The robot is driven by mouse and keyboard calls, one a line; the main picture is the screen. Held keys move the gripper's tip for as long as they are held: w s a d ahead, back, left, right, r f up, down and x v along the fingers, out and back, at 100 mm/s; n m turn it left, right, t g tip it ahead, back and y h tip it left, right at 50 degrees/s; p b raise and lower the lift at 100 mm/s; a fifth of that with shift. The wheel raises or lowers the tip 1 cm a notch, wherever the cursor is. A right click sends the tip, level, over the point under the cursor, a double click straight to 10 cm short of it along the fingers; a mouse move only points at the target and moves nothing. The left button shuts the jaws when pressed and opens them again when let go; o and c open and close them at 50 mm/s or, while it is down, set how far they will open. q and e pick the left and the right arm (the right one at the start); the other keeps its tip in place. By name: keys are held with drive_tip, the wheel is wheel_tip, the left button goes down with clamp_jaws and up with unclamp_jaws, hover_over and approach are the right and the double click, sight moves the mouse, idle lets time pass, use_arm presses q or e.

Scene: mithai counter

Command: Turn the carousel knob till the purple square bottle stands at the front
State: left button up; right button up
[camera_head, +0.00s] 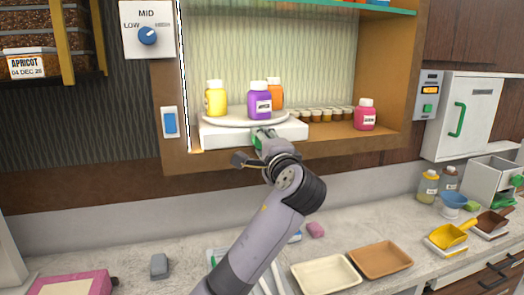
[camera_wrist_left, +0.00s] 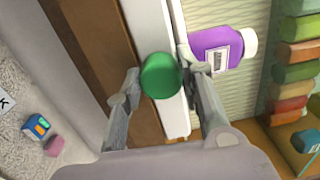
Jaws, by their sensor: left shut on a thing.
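The carousel has a round white turntable (camera_head: 232,121) on a white base (camera_head: 218,136) inside the wooden niche. The purple square bottle (camera_head: 260,104) stands upright at the front of the turntable, slightly right of its middle. It also shows in the left wrist view (camera_wrist_left: 218,48). A yellow bottle (camera_head: 215,100) stands at the left and an orange bottle (camera_head: 276,90) behind the purple one. The green knob (camera_wrist_left: 160,76) is at the base's front. My left gripper (camera_head: 264,146) is shut on it, with a finger at either side. My right gripper is not in view.
A pink bottle (camera_head: 365,116) and several small jars (camera_head: 327,116) stand on the niche floor right of the carousel. The niche's wooden front edge (camera_head: 345,140) runs below my gripper. Trays (camera_head: 326,274) lie on the counter below.

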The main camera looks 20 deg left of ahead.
use_arm(q)
drive_tip(key=shift+f+n+b, duration=0.15)
drive_tip(key=shift+n+b, duration=0.3)
drive_tip(key=shift+n, duration=0.45)
drive_tip(key=o, duration=1.2)
drive_tip(key=shift+c, duration=0.2)
drive_tip(key=v, duration=1.2)
